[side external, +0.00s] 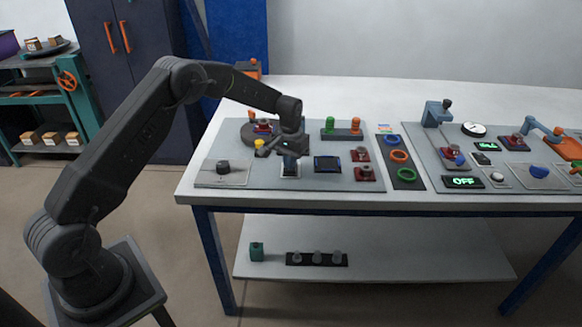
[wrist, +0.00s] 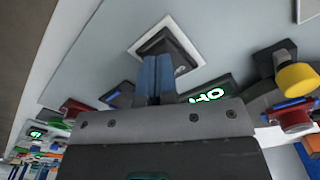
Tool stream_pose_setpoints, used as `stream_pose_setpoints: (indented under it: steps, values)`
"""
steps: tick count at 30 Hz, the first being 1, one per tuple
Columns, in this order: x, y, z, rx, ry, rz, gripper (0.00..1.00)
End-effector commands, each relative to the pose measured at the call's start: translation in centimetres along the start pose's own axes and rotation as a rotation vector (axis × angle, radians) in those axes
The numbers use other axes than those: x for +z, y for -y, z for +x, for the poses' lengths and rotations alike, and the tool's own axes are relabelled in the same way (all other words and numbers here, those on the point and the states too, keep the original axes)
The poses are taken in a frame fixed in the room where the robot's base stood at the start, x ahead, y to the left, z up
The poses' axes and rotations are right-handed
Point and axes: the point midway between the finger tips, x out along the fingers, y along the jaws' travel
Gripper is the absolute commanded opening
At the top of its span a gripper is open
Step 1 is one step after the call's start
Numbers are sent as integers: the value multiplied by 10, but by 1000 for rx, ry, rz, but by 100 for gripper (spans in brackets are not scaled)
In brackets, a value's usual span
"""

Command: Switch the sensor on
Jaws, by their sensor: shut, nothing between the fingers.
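My gripper (side external: 290,163) points down over the left panel (side external: 235,178), its blue fingers together and empty. In the wrist view the fingertips (wrist: 156,62) are at the lower edge of a black rocker switch (wrist: 172,40) in a white square frame; I cannot tell whether they touch it. In the side view the gripper hides most of this switch. Beside it in the wrist view is a dark display (wrist: 208,95) with green upside-down lettering, partly covered by the gripper; I cannot read the word for certain.
A yellow knob (wrist: 298,78) and a red-based part (wrist: 294,115) stand close to the gripper. A blue-edged screen (side external: 327,163), red switches (side external: 365,173) and a black knob (side external: 222,167) share the panel. A right panel has a green OFF display (side external: 463,182).

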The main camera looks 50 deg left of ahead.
Motion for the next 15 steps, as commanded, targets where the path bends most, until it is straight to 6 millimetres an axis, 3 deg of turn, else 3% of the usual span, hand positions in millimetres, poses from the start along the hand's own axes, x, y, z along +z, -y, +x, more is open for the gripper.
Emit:
stream_pose_setpoints:
  steps: [15]
  values:
    - [0,0,8,0,1,0,0]
